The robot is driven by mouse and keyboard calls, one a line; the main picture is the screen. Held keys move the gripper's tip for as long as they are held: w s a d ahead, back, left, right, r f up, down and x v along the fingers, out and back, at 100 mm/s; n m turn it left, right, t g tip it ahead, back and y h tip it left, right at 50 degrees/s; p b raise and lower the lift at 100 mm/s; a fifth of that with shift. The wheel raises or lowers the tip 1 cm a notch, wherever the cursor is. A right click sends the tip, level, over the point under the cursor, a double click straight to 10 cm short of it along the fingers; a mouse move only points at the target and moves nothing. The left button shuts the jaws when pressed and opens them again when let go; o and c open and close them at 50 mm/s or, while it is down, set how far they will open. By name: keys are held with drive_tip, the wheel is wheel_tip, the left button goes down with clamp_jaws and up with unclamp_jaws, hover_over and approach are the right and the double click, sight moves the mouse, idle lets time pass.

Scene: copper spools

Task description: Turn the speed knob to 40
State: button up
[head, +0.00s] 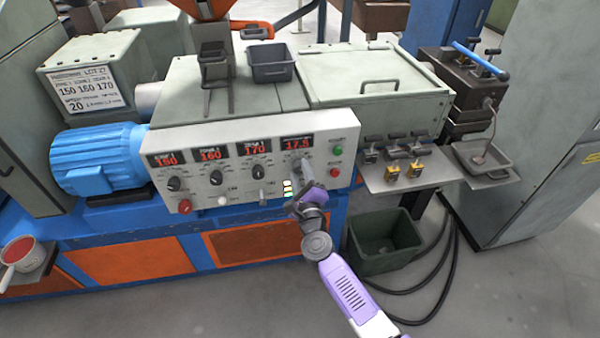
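The grey control panel (198,194) of the machine faces me with several red displays and a row of black knobs. The rightmost display (297,143) reads about 17.5, though its digits are small. The other three knobs, the left one (174,184), the middle one (216,177) and the third one (259,171), are uncovered.
A green button (338,151) and a red button (335,173) sit right of my gripper. A red knob (185,206) is low on the left. A small shelf (437,177) with clamps juts out at right, above a dark green bin (385,258).

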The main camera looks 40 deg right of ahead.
drive_tip(key=shift+o, duration=1.1)
drive_tip(key=shift+s, duration=0.1)
drive_tip(key=v, duration=0.7)
drive_tip(key=shift+s+a, duration=0.25)
